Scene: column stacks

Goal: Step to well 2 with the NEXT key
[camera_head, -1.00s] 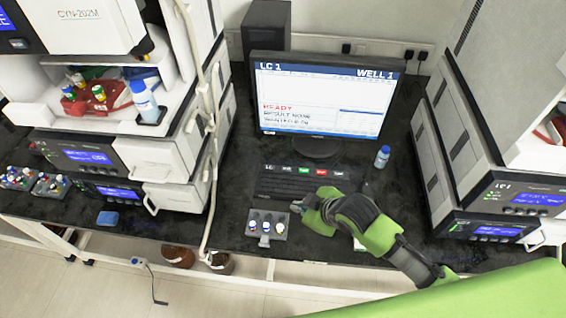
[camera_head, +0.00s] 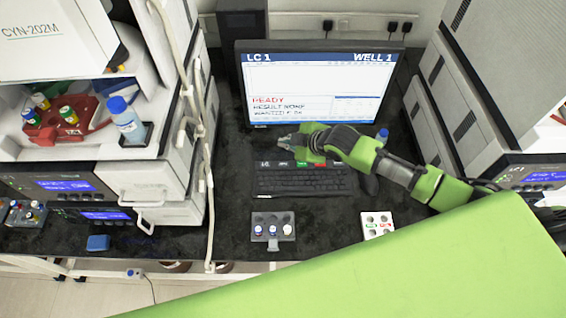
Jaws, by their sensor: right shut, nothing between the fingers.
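The monitor (camera_head: 315,85) stands at the back and reads "LC 1", "WELL 1" and "READY". The black keyboard (camera_head: 300,182) lies in front of it. A row of labelled keys (camera_head: 283,164) runs along its back edge, some black, one green and one red; most lettering is too small to read. My right gripper (camera_head: 284,142) is shut and empty, with its fingers pointing left above the back edge of the keyboard, behind the key row. I cannot tell its exact height. My left gripper is not in view.
A grey vial rack (camera_head: 272,238) and a small white holder with coloured labels (camera_head: 378,233) stand at the bench's front. A blue-capped bottle (camera_head: 382,134) is close behind my right arm. Instrument stacks stand on both sides, with a hanging tube at left.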

